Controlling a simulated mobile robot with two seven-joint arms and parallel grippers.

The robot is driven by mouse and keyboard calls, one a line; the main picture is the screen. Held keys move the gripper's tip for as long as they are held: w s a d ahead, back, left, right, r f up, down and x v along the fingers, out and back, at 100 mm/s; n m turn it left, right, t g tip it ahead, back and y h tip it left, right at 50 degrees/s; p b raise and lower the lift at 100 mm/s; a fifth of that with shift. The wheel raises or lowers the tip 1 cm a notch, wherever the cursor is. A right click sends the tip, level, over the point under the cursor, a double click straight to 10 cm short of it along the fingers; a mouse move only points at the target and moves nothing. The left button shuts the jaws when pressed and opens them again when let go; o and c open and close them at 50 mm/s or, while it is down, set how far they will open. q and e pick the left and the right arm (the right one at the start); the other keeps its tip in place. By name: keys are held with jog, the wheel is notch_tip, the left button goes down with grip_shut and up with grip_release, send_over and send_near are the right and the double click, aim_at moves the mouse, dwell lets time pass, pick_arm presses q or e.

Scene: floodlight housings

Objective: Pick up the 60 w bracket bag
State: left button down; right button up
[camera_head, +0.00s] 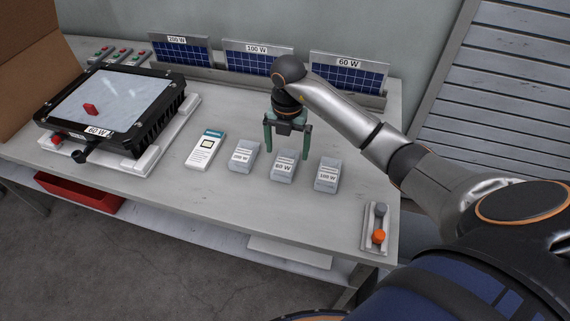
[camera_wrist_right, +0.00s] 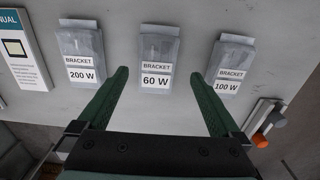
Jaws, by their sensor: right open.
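The 60 W bracket bag (camera_head: 283,168) is a small grey bag with a white label, in the middle of a row of three on the table. In the right wrist view the 60 W bag (camera_wrist_right: 157,55) lies ahead, between the lines of the two fingers. My right gripper (camera_head: 287,155) has green fingers, open and empty, and appears above and just behind the bag. Its fingers also show in the right wrist view (camera_wrist_right: 163,78). Whether they touch anything is not clear. My left gripper is not in view.
A manual (camera_head: 205,149) and a 60 W floodlight housing (camera_head: 112,107) lie further left. A small holder with grey and orange knobs (camera_head: 376,226) sits near the right edge. Solar panels (camera_head: 258,61) line the back.

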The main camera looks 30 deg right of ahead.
aim_at(285, 161)
jog(key=f, duration=0.5)
jog(key=shift+a, duration=0.3)
jog(key=shift+r, duration=0.15)
jog(key=c, duration=1.5)
